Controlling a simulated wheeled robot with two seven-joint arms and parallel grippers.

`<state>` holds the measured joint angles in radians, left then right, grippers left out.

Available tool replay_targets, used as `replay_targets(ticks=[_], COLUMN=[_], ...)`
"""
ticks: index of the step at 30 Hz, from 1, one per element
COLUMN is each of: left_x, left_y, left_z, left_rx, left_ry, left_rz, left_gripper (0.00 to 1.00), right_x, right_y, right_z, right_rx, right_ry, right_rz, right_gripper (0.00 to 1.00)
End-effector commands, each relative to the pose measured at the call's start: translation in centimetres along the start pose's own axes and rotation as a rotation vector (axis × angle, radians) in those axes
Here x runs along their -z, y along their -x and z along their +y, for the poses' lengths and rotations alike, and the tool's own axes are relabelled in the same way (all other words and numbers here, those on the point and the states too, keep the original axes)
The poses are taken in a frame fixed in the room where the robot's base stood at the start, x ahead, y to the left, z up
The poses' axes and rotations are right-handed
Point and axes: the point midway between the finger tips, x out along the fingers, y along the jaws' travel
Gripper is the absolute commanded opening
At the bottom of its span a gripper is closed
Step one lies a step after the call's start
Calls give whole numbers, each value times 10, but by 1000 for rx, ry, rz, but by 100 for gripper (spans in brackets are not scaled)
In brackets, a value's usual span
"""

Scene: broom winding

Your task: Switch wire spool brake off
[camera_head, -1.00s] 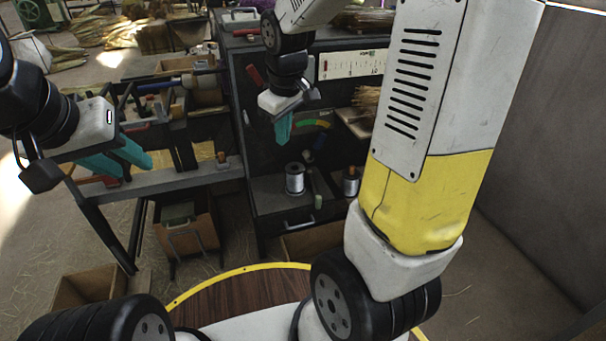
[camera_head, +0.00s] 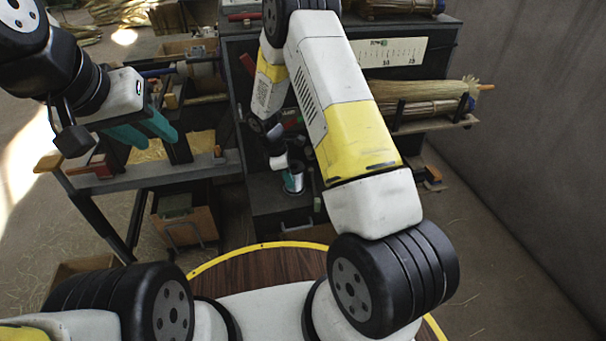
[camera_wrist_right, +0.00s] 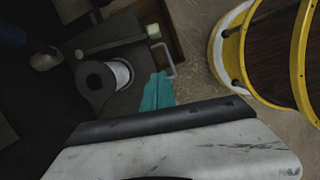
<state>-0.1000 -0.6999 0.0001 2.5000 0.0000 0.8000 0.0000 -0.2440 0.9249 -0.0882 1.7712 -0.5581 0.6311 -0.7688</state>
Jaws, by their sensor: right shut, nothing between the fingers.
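The wire spool (camera_head: 294,183), silver with a dark hub, stands on the low shelf of the dark workstation, partly hidden by my right gripper. In the right wrist view the spool (camera_wrist_right: 122,73) shows left of my right gripper (camera_wrist_right: 157,88). That gripper's teal fingers are shut and empty and point towards the shelf. Beside the spool is a grey bar (camera_wrist_right: 110,38) with a pale green end (camera_wrist_right: 153,31); I cannot tell for certain whether it is the brake. My left gripper (camera_head: 160,143) is open and empty above the side bench, far left of the spool.
The side bench (camera_head: 150,178) holds tools and blocks. A wooden box (camera_head: 185,225) stands beneath it. Straw bundles (camera_head: 425,98) lie on a rack at right. A drawer handle (camera_wrist_right: 168,62) sits close to my right fingers. My right forearm covers much of the workstation.

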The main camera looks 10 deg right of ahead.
Motion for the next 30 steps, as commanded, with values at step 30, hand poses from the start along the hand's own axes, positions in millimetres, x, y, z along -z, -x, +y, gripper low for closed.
replay_targets(ticks=[30], left_x=[0], left_y=[0], left_z=[0], left_rx=[0], left_ry=[0], left_rz=[0], left_gripper=[36], right_x=[-2], right_y=[-107], right_z=[-1], right_rx=[3], right_ry=[4], right_rz=[-3], right_gripper=[0])
